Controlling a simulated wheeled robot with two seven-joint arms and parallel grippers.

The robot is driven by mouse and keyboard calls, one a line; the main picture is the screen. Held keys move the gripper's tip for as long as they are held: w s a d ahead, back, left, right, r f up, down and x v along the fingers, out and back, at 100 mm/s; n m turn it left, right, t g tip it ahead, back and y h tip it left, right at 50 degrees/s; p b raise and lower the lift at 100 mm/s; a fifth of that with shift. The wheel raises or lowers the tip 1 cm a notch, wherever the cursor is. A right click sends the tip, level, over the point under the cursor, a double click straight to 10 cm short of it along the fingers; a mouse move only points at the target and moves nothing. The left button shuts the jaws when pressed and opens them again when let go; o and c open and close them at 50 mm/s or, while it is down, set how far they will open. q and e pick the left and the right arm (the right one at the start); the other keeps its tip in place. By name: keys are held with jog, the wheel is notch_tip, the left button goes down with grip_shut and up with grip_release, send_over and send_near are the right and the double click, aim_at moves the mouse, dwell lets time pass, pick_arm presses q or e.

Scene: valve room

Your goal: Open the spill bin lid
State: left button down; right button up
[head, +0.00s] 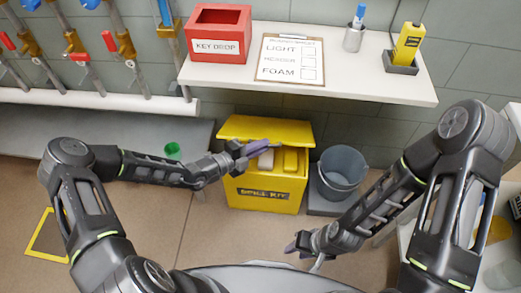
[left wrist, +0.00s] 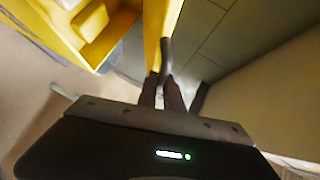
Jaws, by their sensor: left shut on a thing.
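The yellow spill bin (head: 262,197) stands on the floor under the shelf, with a label on its front. Its lid (head: 268,129) is raised and tilted up at the back, and the inside shows, with pale and yellow items in it. My left gripper (head: 262,146) is over the bin opening, in front of the lid. In the left wrist view its fingers (left wrist: 163,88) are shut on a dark handle (left wrist: 166,52) at the yellow lid's edge (left wrist: 158,22). My right gripper (head: 294,246) hangs low in front of the bin, apart from it; its jaw opening is too small to tell.
A grey bucket (head: 342,171) stands close to the bin's right. The white shelf (head: 340,80) above holds a red key drop box (head: 218,34), a clipboard (head: 290,59) and a yellow device (head: 408,43). Pipes with valves are at the left. Floor in front is clear.

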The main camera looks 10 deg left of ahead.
pick_arm(q)
jog(key=shift+w+r, duration=0.45)
jog(key=shift+r, duration=0.15)
jog(key=c, duration=1.5)
grip_release()
jog(key=p+v, duration=0.1)
jog(key=v, duration=0.7)
jog(key=shift+f, duration=0.1)
